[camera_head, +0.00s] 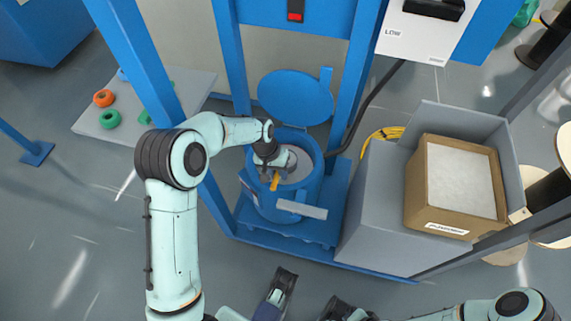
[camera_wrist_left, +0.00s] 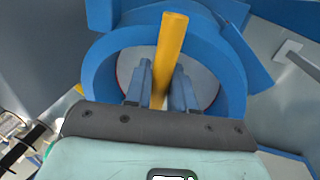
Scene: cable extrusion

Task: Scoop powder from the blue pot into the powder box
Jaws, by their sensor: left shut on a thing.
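The blue pot (camera_head: 312,197) stands on a blue platform with its round lid (camera_head: 296,97) swung open behind it. Pale powder (camera_head: 302,163) shows inside. My left gripper (camera_head: 270,177) reaches over the pot's mouth from the left and is shut on a yellow handle (camera_head: 275,183). In the left wrist view, the handle (camera_wrist_left: 170,50) stands between the two fingers (camera_wrist_left: 160,88), with the pot's rim (camera_wrist_left: 100,65) around it. The handle's lower end is hidden. The powder box (camera_head: 440,213), an open brown carton, holds pale powder (camera_head: 460,180).
Blue uprights (camera_head: 236,60) flank the pot. A black cable (camera_head: 372,105) runs down behind the pot. Orange and green rings (camera_head: 103,98) lie on a pale board at left.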

